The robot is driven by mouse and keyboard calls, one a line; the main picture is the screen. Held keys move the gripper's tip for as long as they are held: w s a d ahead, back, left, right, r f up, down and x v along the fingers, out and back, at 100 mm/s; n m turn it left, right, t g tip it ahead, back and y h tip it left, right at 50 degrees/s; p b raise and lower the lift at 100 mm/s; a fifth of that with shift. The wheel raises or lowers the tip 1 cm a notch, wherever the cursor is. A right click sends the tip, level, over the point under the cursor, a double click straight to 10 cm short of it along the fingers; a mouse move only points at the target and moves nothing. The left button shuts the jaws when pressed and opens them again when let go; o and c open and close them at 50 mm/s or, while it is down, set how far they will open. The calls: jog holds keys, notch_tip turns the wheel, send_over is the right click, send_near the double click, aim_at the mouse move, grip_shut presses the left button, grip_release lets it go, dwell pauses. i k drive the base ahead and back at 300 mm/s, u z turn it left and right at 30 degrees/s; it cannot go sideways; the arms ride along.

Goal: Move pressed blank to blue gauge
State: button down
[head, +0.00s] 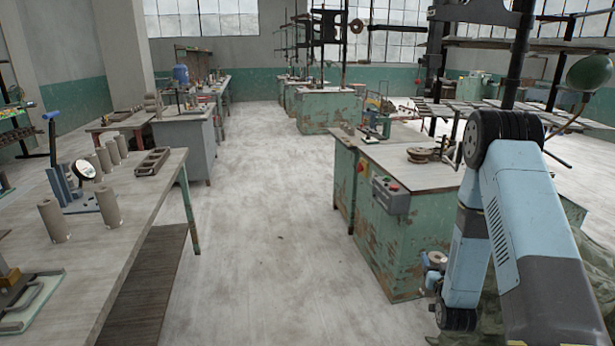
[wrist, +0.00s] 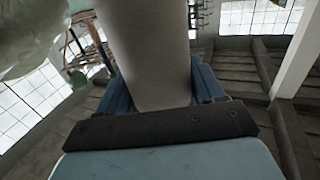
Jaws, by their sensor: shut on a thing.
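In the wrist view a smooth grey clay cylinder, the pressed blank (wrist: 150,50), stands between the blue fingers of my gripper (wrist: 155,88). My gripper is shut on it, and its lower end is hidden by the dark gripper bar. In the head view the blue gauge (head: 58,184) stands on the left table, with a tall blue-topped post and a round dial. My gripper and the held blank cannot be made out clearly in the head view. My arm is folded at the right, well away from the gauge.
The left table (head: 130,215) also bears several grey cylinders (head: 54,222), a dark mould tray (head: 152,161) and a green-based fixture (head: 25,300). A worn green cabinet (head: 400,245) with a control box (head: 390,195) stands near my arm. The floor aisle between them is clear.

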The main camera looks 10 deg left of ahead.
aim_at(95, 202)
jog(key=u, duration=0.05)
jog(key=i, duration=0.9)
jog(key=u, duration=0.7)
